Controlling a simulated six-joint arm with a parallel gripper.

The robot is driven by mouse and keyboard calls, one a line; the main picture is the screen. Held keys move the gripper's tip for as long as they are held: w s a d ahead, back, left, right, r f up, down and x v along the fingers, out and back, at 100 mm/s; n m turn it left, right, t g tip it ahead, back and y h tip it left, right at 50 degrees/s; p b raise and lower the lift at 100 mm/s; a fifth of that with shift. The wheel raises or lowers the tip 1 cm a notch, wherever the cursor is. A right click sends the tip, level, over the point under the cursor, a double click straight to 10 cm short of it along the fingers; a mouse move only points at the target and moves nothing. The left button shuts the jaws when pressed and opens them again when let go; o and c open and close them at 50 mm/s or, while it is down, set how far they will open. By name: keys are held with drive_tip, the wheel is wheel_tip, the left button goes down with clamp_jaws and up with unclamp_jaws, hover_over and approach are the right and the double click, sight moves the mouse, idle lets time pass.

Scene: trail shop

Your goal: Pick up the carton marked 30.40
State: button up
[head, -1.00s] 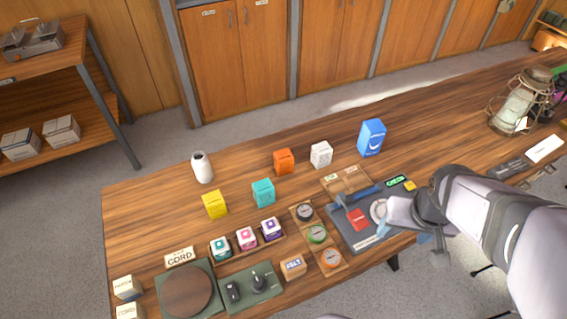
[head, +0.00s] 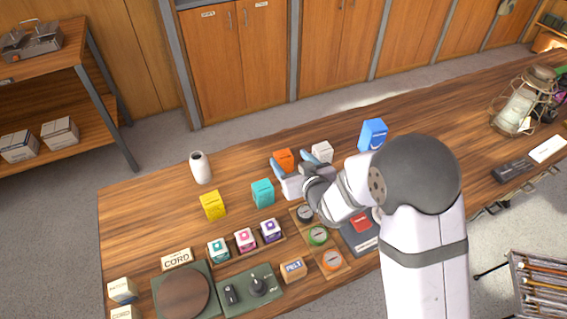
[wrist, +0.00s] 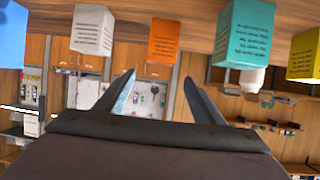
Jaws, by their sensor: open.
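Several cartons stand on the wooden table: orange (head: 284,159), white (head: 322,152), teal (head: 263,193), yellow (head: 212,205) and blue (head: 373,134). Their print is too small to read, so I cannot tell which is marked 30.40. My gripper (head: 299,168) is open and empty, just in front of the orange and white cartons. In the wrist view, which is upside down, the orange carton (wrist: 163,42) lies ahead, between the lines of the fingertips (wrist: 161,84). The white carton (wrist: 92,30) is to its left, the teal one (wrist: 243,36) to its right.
A white bottle (head: 201,167) stands behind the yellow carton. Small boxes (head: 245,240) stand in a row in front, beside a wooden tray of compasses (head: 318,236). A lantern (head: 520,105) stands far right. The table is clear left of the yellow carton.

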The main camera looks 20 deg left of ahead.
sight(284, 157)
drive_tip(key=shift+f, duration=0.6)
drive_tip(key=shift+w+a, duration=0.1)
drive_tip(key=shift+p+x, duration=0.35)
drive_tip(key=shift+x, duration=0.6)
drive_tip(key=shift+f, duration=0.15)
drive_tip(key=shift+p+x, duration=1)
drive_tip(key=shift+x, duration=1.55)
drive_tip(key=shift+f, duration=0.2)
drive_tip(key=c, duration=1.2)
